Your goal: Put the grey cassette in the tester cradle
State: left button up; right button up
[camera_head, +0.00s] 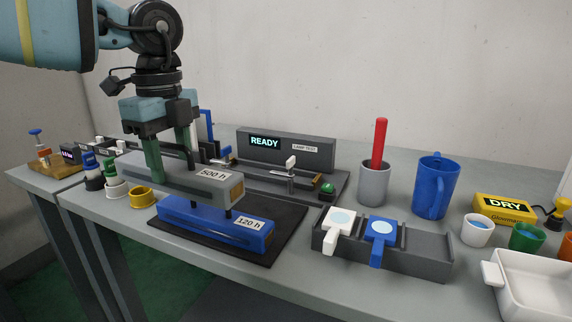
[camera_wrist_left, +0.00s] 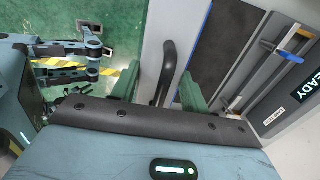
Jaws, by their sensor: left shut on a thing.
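The grey cassette (camera_head: 180,177), marked "500 h", hangs level in my left gripper (camera_head: 173,163). The gripper's green fingers are shut at its black handle, which also shows in the left wrist view (camera_wrist_left: 168,72). The cassette appears just above a blue cassette (camera_head: 212,226) marked "120 h" on a dark mat; I cannot tell whether they touch. The tester (camera_head: 285,150) with a lit "READY" panel stands behind, to the right. Its cradle (camera_head: 285,180) is the low rail bed before the panel, partly hidden by the arm and cassette. My right gripper is not in view.
A dark slotted rack (camera_head: 425,262) holds a white and a blue piece. A grey cup (camera_head: 373,185) with a red stick and a blue mug (camera_head: 436,188) stand behind it. Small cups and a white tray (camera_head: 540,285) are at the right. A yellow ring (camera_head: 142,197) lies left.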

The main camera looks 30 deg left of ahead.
aim_at(280, 161)
jog(key=i, duration=0.95)
